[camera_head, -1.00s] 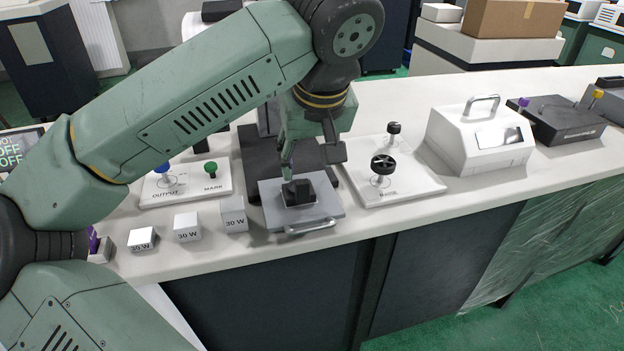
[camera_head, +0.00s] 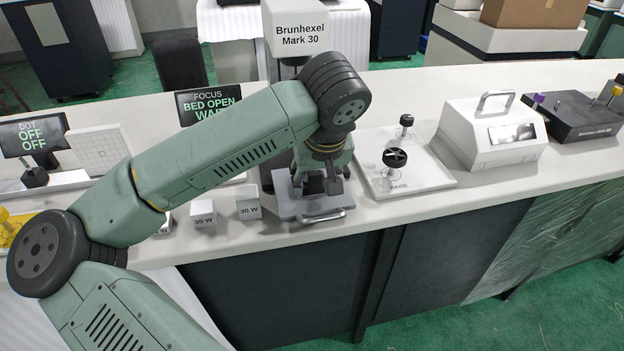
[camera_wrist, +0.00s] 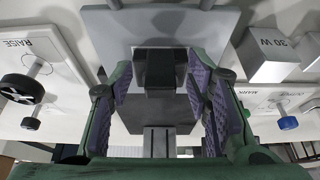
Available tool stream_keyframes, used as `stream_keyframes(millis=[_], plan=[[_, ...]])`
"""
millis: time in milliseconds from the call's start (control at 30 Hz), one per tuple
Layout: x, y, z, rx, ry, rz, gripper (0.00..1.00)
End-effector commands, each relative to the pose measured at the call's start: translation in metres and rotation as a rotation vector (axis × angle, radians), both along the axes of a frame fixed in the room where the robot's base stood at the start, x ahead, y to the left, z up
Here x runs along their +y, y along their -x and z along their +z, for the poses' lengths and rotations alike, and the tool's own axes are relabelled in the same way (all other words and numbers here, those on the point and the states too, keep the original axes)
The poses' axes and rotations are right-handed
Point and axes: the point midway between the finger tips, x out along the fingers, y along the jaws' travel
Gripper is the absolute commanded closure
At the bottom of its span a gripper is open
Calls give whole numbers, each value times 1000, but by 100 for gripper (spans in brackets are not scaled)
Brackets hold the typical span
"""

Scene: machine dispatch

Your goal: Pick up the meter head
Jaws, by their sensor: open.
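The meter head appears as a small black block (camera_wrist: 160,70) on the flat grey plate (camera_head: 310,208), which has a handle at its front edge. My gripper (camera_head: 317,186) is open and low over the plate, with its fingers on either side of the block. In the wrist view my gripper (camera_wrist: 165,88) has its purple-lined fingers apart, with gaps showing beside the block. In the head view the block is mostly hidden by the fingers. I cannot tell whether either finger touches it.
Cubes marked 20 W (camera_head: 204,214) and 30 W (camera_head: 248,203) stand close left of the plate. A white board with black knobs (camera_head: 410,185) lies close on the right. The Brunhexel Mark 30 machine (camera_head: 297,30) rises behind. A white handled case (camera_head: 490,130) stands farther right.

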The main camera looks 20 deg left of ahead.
Motion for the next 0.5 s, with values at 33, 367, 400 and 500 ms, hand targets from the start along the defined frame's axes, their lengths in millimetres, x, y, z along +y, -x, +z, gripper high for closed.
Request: stream_keyframes(millis=[33,367,400,500], plan=[[0,0,0,0,0,0,55],[0,0,0,0,0,0,77],[0,0,0,0,0,0,80],[0,0,0,0,0,0,86]])
